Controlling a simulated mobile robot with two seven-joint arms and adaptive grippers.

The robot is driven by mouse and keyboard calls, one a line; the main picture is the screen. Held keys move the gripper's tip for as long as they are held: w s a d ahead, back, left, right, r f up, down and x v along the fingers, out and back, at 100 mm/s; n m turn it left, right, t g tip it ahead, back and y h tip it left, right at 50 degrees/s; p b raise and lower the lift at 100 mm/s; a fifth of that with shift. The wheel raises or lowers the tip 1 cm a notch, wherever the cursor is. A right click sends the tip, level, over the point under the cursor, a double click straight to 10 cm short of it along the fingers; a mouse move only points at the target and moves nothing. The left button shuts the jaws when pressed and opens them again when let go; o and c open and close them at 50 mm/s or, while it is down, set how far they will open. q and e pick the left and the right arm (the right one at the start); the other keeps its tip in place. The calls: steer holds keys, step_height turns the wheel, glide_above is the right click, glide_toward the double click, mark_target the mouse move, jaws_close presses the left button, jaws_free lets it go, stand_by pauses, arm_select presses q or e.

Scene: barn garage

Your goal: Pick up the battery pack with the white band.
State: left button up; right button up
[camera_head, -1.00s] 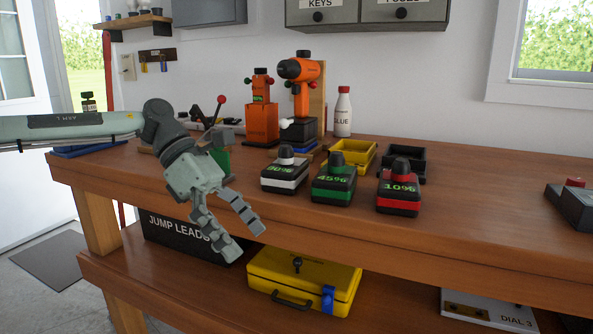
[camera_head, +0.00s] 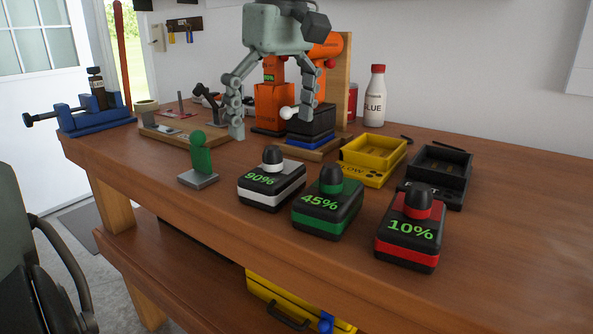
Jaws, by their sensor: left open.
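The battery pack with the white band (camera_head: 270,196) stands on the workbench (camera_head: 450,262). It has a dark top reading 90% and a knob with a white collar. It is the leftmost of three packs. The green-band pack (camera_head: 325,222) reads 45% and the red-band pack (camera_head: 405,256) reads 10%. My left gripper (camera_head: 272,124) hangs at the top centre, fingers pointing down and spread wide, with nothing between them. Its fingertips appear above the white-band pack in the picture, apart from it. They overlap the orange tools behind. My right gripper is not in view.
Behind the packs are a yellow tray (camera_head: 368,178), a black tray (camera_head: 436,196), a glue bottle (camera_head: 374,103) and an orange drill (camera_head: 328,50). A green upright piece on a grey base (camera_head: 199,180) stands left of the white-band pack. The right bench top is clear.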

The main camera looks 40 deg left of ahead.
mark_target(273, 155)
arm_select(q)
steer(key=shift+w+f, duration=0.1)
steer(key=shift+f, duration=0.2)
steer(key=f, duration=0.4)
steer(key=a+f, duration=0.1)
steer(key=f, duration=0.2)
steer(key=c, duration=1.2)
step_height(273, 155, up, 10)
